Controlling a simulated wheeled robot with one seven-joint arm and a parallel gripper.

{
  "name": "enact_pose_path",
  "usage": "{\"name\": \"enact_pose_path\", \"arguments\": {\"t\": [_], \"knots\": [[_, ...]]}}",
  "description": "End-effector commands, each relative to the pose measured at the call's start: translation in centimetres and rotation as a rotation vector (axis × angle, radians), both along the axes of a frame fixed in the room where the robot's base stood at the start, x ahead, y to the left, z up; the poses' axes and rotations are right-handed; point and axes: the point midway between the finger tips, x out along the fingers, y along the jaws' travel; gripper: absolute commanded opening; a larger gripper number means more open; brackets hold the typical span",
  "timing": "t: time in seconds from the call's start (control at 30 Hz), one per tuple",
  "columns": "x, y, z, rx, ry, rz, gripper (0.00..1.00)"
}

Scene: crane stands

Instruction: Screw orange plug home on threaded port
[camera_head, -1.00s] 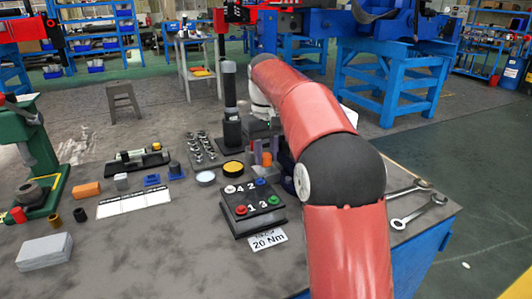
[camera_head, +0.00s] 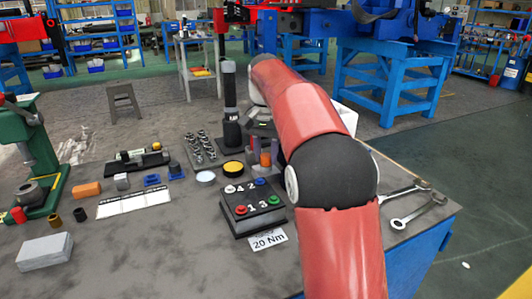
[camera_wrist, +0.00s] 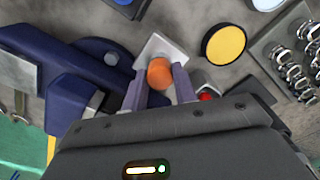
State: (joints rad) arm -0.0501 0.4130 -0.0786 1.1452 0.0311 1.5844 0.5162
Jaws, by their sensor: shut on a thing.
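The orange plug (camera_wrist: 160,73) sits between the two purple-grey fingers of my gripper (camera_wrist: 160,84) in the wrist view. The gripper is shut on it. In the head view the orange plug (camera_head: 265,159) shows low between the fingers, partly hidden by my arm. A pale square block (camera_wrist: 150,45) lies directly behind the plug in the wrist view. The threaded port itself is not visible; the plug and fingers cover that spot. I cannot tell how deep the plug sits or whether it is straight.
A yellow-topped round disc (camera_head: 233,168) and a button box (camera_head: 252,205) stand near my gripper. A rack of metal fittings (camera_head: 200,149) is behind. A dark blue fixture (camera_wrist: 92,65) is close on the left in the wrist view. Two wrenches (camera_head: 405,215) lie at right.

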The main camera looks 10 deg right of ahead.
Motion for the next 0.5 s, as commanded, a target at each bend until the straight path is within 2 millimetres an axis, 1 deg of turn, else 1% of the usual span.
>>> {"name": "enact_pose_path", "arguments": {"t": [0.1, 0.4, 0.5], "knots": [[0.01, 0.0, -0.01, 0.0, 0.0, -0.08, 0.0], [0.01, 0.0, -0.01, 0.001, -0.001, -0.097, 0.0], [0.02, 0.05, -0.02, 0.001, -0.001, -0.169, 0.0]]}}
